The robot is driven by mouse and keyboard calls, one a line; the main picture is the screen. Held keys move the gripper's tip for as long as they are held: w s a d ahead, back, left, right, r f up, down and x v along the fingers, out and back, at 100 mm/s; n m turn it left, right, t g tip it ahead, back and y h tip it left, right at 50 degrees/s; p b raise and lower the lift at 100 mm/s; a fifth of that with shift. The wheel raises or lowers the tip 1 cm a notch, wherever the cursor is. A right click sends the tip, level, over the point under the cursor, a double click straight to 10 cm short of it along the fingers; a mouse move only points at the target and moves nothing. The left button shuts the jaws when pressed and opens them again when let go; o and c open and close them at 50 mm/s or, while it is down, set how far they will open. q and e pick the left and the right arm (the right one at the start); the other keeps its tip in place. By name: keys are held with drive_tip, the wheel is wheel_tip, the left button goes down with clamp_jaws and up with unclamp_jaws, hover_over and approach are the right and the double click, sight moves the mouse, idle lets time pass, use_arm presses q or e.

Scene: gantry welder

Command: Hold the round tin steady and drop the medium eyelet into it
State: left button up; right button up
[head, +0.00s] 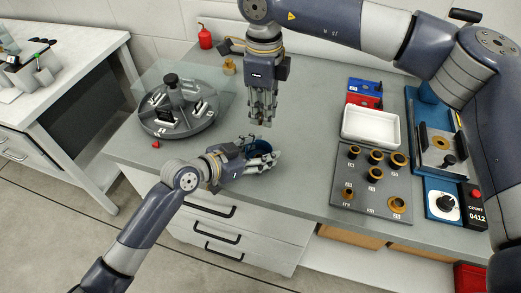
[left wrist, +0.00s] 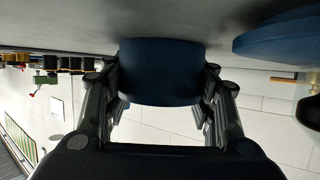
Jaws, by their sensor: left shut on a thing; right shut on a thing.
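The round tin (head: 258,146) is blue and stands on the grey bench near its front edge. My left gripper (head: 262,158) is shut on its sides, and the left wrist view shows the dark blue tin wall (left wrist: 160,72) between the two fingers. My right gripper (head: 263,118) points down above the bench, just behind and above the tin in the picture. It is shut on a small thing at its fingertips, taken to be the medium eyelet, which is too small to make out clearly. The inside of the tin is mostly hidden.
A dark round carousel (head: 180,118) stands to the left. At the right are a grey plate (head: 347,196) with several brass-and-black rings, a white tray (head: 371,126), red and blue boxes (head: 364,94) and a blue press (head: 440,145). The bench between tin and plate is clear.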

drive_tip(key=shift+f, duration=2.95)
drive_tip(key=o, duration=0.7)
drive_tip(key=shift+o, duration=0.2)
wheel_tip(320, 180, up, 12)
